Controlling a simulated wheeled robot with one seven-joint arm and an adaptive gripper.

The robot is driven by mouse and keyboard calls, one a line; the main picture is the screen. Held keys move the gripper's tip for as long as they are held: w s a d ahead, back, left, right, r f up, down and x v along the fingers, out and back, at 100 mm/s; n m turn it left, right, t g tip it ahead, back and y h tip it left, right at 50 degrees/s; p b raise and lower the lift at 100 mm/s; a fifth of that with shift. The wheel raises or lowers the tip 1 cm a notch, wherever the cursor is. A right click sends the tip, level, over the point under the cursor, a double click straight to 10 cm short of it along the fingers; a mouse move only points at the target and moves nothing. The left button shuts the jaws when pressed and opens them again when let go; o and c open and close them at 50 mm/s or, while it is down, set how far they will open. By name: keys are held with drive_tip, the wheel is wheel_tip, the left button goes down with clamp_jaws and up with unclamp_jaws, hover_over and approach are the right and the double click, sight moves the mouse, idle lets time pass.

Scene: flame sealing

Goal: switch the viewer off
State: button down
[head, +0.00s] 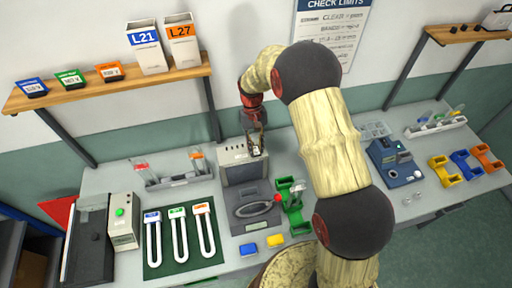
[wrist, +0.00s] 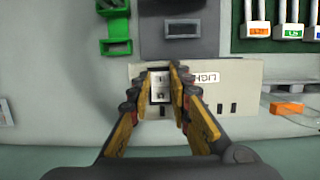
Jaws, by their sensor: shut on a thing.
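The viewer (head: 247,178) is a grey box with a dark front and an oval window, in the middle of the bench. Its pale rear panel (wrist: 240,88) fills the middle of the wrist view and carries a partly covered label (wrist: 208,77) reading "LIGH". A white switch (wrist: 159,88) sits on that panel. My gripper (wrist: 160,72) is over the panel, with its fingers closed on both sides of the switch. In the head view my gripper (head: 254,137) comes down at the back of the viewer. I cannot tell which way the switch is set.
A green holder (head: 290,190) stands right beside the viewer. A blue-grey instrument (head: 392,162) stands right. A wooden shelf (head: 120,83) hangs above left.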

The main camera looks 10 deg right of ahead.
sight(256, 149)
drive_tip(key=c, duration=1.6)
unclamp_jaws()
drive_tip(key=shift+c, duration=0.2)
drive_tip(key=v, duration=1.2)
drive_tip(key=s+d+f+t+b, duration=0.1)
drive_tip(key=s+t+b, duration=0.3)
drive_tip(key=s+b, duration=0.8)
drive_tip(key=s+d+f+t+b, duration=0.2)
drive_tip(key=s+b, duration=1)
drive_tip(key=s, duration=0.6)
drive_tip(key=f+t, duration=0.1)
drive_tip(key=t, duration=0.1)
drive_tip(key=shift+s+d+f+t, duration=0.25)
drive_tip(key=shift+d+t, duration=0.05)
drive_tip(key=shift+d, duration=0.05)
